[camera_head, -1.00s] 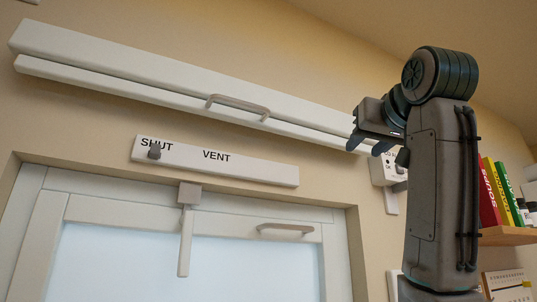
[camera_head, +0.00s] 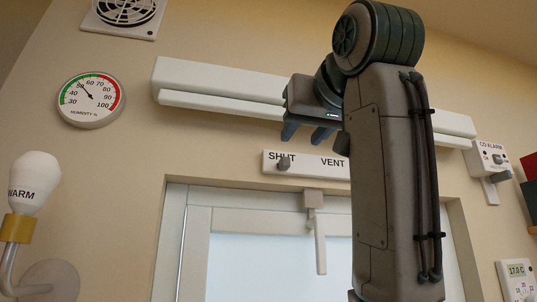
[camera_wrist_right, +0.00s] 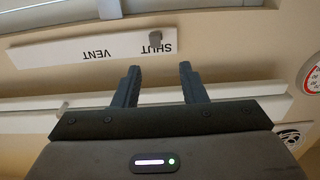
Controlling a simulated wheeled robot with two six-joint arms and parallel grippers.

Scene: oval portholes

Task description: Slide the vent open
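The vent plate (camera_head: 308,166) is a white strip above the window, marked SHUT at its left and VENT further right. Its small grey knob (camera_head: 285,163) sits at the SHUT end. My right gripper (camera_head: 304,134) is just above the plate in the picture, open and empty, with its fingers apart. In the right wrist view the plate (camera_wrist_right: 120,46) shows upside down, and the knob (camera_wrist_right: 155,40) lies beyond the gap between the open fingertips (camera_wrist_right: 160,68), apart from them. My right arm hides the plate's right end in the head view. My left gripper is not in view.
A white rail (camera_head: 220,85) runs behind my right gripper. A window handle (camera_head: 316,225) hangs below the plate. A humidity dial (camera_head: 91,99) and a WARM lamp (camera_head: 34,182) are at left, a CO alarm (camera_head: 489,157) at right. Wall left of the plate is clear.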

